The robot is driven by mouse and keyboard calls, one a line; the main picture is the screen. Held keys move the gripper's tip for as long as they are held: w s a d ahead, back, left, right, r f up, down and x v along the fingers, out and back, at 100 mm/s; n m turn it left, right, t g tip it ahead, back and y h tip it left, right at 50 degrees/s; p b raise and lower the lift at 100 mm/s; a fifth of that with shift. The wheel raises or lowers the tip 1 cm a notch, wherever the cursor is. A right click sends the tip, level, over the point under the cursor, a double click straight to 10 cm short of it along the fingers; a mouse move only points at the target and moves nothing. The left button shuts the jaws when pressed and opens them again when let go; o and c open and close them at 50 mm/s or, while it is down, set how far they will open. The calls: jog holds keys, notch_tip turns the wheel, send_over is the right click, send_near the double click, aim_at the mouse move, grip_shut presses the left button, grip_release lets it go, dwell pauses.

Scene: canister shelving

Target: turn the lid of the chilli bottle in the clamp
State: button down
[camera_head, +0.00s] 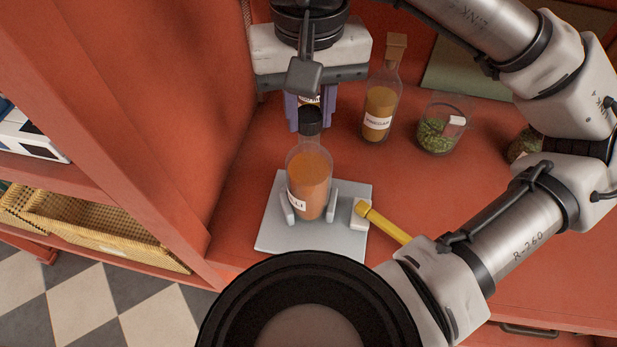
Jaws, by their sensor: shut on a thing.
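The chilli bottle (309,182) stands upright, with orange-red contents and a label of which "LI" shows. It sits between the pale jaws of the clamp (272,234), a light grey plate with a yellow handle (384,222) at its right. Its black lid (310,122) is on the neck. My gripper (311,113) comes down from above, its purple fingers on either side of the lid and shut on it. The exact finger contact is partly hidden.
A vinegar bottle (380,105) with a cork and a glass of green leaves (443,125) stand right of the gripper. Another jar (523,146) is partly behind my arm. A red side panel (165,110) rises at left, with a wicker basket (105,222) on a shelf beyond.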

aim_at(309, 114)
jog(key=shift+r+p, duration=0.65)
jog(key=shift+r, duration=1.35)
